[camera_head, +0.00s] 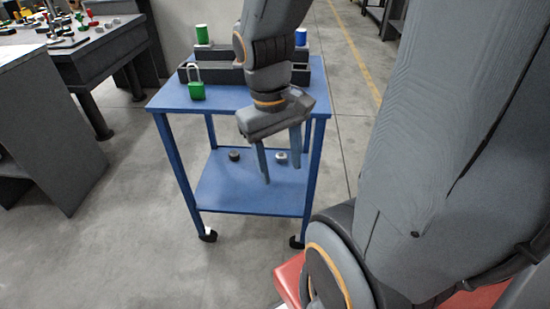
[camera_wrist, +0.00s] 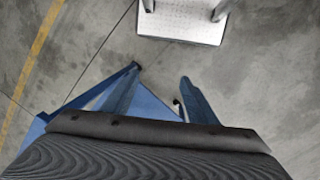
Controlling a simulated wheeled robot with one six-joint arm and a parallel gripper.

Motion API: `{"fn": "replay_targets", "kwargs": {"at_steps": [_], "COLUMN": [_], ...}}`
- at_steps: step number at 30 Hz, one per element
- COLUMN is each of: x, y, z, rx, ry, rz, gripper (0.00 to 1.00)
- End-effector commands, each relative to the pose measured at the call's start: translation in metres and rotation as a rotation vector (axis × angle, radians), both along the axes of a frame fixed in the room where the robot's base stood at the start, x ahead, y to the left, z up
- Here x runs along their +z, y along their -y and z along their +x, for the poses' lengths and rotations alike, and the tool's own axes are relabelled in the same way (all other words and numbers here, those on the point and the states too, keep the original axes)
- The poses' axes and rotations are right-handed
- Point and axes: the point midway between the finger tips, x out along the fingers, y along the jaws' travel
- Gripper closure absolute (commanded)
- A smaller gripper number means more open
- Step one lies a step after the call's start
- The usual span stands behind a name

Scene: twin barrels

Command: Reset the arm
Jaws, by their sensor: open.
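My gripper (camera_head: 281,158) hangs in front of the blue cart (camera_head: 227,97) in the head view, with its two fingers apart and pointing down. Nothing shows between the fingers. A green padlock (camera_head: 196,88) with a raised shackle stands at the left front of the cart top. A green cylinder (camera_head: 202,34) and a blue cylinder (camera_head: 301,37) stand at the back, by a dark tray (camera_head: 222,73).
Two small round pieces lie on the cart's lower shelf (camera_head: 250,195): a dark one (camera_head: 234,155) and a lighter one (camera_head: 281,157). A dark workbench (camera_head: 100,62) with several small items stands at the left. A white perforated plate (camera_wrist: 180,24) shows in the wrist view.

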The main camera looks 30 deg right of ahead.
Motion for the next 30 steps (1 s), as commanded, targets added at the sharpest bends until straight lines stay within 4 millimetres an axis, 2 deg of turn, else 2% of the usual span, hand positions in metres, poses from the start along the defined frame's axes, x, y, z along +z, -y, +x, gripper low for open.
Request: {"fn": "replay_targets", "kwargs": {"at_steps": [3, 6, 17, 24, 30], "x": [0.006, 0.008, 0.013, 0.041, 0.054], "y": [-0.004, -0.006, -0.011, -0.039, -0.058], "z": [0.007, 0.01, 0.01, 0.006, 0.005], "rx": [-0.123, -0.161, -0.149, -0.059, 0.002], "ry": [0.076, 0.099, 0.097, 0.091, 0.091], "rz": [0.052, 0.069, 0.072, 0.078, 0.081], "gripper": [0.47, 0.47, 0.47, 0.47, 0.47]}}
